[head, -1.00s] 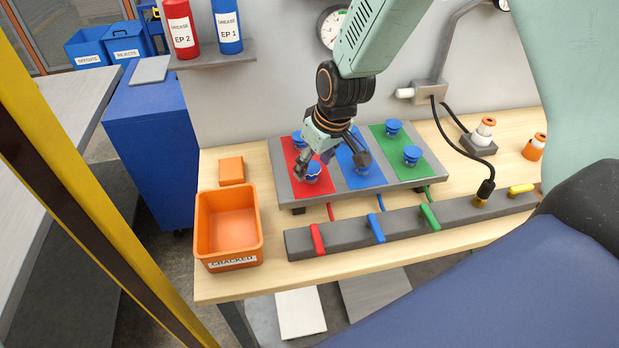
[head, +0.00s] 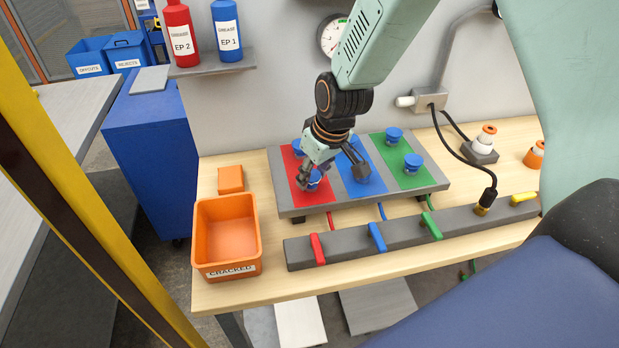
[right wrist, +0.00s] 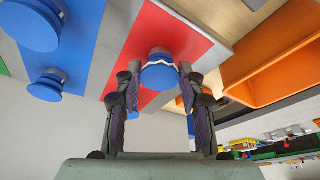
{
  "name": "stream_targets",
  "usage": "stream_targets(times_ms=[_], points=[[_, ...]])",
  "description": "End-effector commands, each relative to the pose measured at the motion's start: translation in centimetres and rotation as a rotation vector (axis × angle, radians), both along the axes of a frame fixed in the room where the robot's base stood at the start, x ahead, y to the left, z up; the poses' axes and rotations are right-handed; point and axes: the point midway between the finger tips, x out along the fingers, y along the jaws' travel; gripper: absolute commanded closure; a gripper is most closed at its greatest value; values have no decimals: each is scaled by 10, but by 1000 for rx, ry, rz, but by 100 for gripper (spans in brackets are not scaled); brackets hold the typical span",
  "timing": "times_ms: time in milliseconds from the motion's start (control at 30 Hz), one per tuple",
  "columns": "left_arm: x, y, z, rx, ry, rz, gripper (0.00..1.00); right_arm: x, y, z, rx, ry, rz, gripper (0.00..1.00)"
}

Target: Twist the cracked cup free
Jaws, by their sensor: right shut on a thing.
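A blue cup (head: 314,181) stands at the front of the red panel (head: 309,194) on the grey board (head: 400,198). My right gripper (head: 326,174) reaches down over the panel and is shut on this cup. In the right wrist view the cup (right wrist: 160,76) sits between the two fingers, still at the red panel. A pale line runs across its side; I cannot tell for sure whether it is a crack. My left gripper is not in view.
An orange bin (head: 228,270) labelled CRACKED stands left of the board, with an orange block (head: 231,179) behind it. More blue cups stand on the board, two on the green panel (head: 398,150). A grey bar (head: 405,236) with coloured clips lies in front.

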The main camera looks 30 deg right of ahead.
Motion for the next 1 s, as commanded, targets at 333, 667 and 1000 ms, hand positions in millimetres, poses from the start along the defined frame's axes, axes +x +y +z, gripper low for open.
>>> stream_targets(times_ms=[333, 667, 1000], points=[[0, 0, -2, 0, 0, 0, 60, 1, 0, 0, 1, -2, 3, 89], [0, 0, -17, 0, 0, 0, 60, 1, -1, -1, 0, -3, 69, 89], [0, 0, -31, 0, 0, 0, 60, 2, -1, -1, 1, -4, 157, 89]])
